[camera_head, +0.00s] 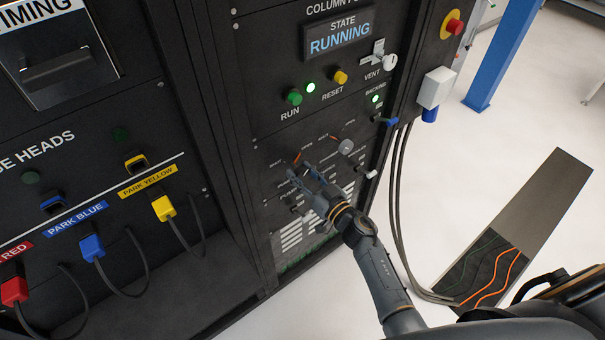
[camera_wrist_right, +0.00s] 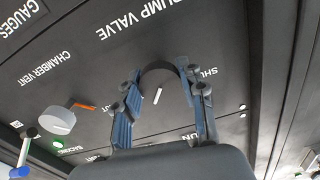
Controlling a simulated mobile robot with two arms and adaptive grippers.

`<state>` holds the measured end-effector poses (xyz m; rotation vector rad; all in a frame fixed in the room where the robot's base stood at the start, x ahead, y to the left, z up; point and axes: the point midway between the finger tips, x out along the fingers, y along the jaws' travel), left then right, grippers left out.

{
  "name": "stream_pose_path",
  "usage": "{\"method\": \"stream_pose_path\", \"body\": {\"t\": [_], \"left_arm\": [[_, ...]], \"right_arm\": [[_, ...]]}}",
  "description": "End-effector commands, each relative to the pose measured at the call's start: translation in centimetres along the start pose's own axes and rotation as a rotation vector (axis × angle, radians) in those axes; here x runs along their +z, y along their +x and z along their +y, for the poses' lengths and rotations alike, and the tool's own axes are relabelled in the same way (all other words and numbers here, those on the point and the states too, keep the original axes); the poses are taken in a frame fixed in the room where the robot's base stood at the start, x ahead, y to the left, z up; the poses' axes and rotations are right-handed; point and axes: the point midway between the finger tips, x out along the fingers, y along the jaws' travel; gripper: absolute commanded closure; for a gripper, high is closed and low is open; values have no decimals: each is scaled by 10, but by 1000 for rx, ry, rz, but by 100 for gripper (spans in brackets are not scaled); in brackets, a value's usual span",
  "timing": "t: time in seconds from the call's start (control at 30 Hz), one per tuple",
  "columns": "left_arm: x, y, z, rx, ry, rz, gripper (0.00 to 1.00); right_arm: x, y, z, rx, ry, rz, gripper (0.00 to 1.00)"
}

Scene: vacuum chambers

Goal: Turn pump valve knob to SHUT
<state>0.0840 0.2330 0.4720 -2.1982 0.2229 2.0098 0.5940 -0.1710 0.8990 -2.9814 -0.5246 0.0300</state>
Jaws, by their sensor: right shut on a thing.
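My right gripper (camera_head: 303,177) is at the lower part of the black panel (camera_head: 262,155) in the head view, its arm reaching in from the lower right. In the wrist view its two blue-padded fingers (camera_wrist_right: 160,108) are shut on the dark round pump valve knob (camera_wrist_right: 158,70), one finger on each side. A short white mark shows between the fingers. The PUMP VALVE label (camera_wrist_right: 155,22) is above, and the SHUT label (camera_wrist_right: 208,71) is partly hidden by the right finger. In the head view the gripper hides most of the knob. My left gripper is out of view.
A grey knob (camera_head: 346,147) with its own label is close to the right of the gripper. Above are the RUNNING display (camera_head: 340,38), the green RUN button (camera_head: 294,97) and the yellow RESET button (camera_head: 341,77). Cables (camera_head: 396,200) hang at the panel's right edge.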

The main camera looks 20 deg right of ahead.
Motion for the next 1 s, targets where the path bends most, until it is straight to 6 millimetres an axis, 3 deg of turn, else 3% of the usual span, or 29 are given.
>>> {"method": "stream_pose_path", "body": {"t": [1.0], "left_arm": [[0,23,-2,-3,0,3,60]], "right_arm": [[2,0,1,-1,-913,-1,91]]}}
